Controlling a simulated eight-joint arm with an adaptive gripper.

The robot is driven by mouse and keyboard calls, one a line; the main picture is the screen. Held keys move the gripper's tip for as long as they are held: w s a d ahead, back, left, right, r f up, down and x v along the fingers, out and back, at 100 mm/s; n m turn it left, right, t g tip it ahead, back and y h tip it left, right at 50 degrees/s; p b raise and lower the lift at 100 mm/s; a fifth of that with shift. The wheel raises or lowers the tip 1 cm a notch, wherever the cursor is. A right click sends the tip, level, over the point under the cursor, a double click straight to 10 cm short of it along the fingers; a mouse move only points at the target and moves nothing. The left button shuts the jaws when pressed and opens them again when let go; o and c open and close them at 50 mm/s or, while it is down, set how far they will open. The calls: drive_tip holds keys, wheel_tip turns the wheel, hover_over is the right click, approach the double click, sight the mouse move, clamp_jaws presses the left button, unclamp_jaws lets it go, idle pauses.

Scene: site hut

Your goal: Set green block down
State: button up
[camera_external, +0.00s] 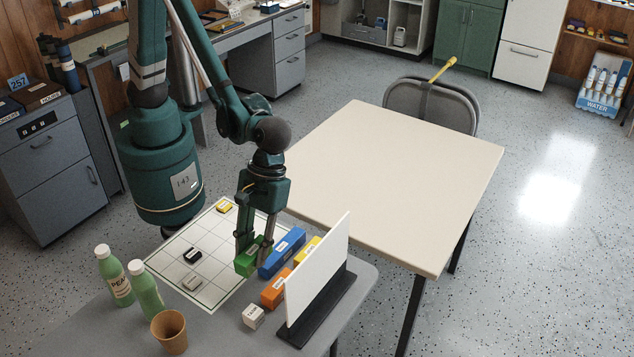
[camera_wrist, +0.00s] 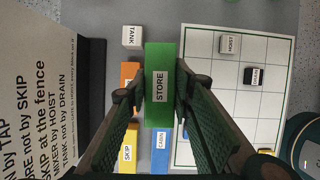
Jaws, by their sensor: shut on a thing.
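The green block (camera_wrist: 159,110), labelled STORE, is between the fingers of my gripper (camera_wrist: 158,95) in the wrist view. In the external view the green block (camera_external: 247,262) shows below my gripper (camera_external: 254,250), which is shut on it. It is over the right edge of the white grid sheet (camera_external: 215,293), next to the blue block (camera_external: 283,252). I cannot tell whether it touches the surface.
An orange block (camera_external: 276,289), a yellow block (camera_external: 306,250) and a white TANK block (camera_external: 253,317) stand beside an upright white board (camera_external: 318,268). Black (camera_external: 193,254), grey (camera_external: 192,281) and yellow (camera_external: 225,206) blocks sit on the grid. Two bottles (camera_external: 114,277) and a cup (camera_external: 169,333) stand left.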

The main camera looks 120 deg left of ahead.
drive_tip(key=s+a+n, duration=0.2)
drive_tip(key=s+a, duration=0.1)
drive_tip(key=a, duration=1.7)
drive_tip(key=s+a+n+t+b, duration=0.1)
drive_tip(key=s+a, duration=0.3)
drive_tip(key=a, duration=1.7)
drive_tip(key=shift+a+n+t, duration=0.15)
drive_tip(key=shift+n+t, duration=0.15)
drive_tip(key=shift+n, duration=0.3)
drive_tip(key=shift+f, duration=0.1)
drive_tip(key=shift+f+b, duration=0.9)
drive_tip(key=shift+f, duration=2.2)
drive_tip(key=shift+f, duration=0.1)
drive_tip(key=shift+f+b, duration=0.5)
drive_tip(key=shift+f, duration=1.25)
drive_tip(key=shift+f, duration=0.1)
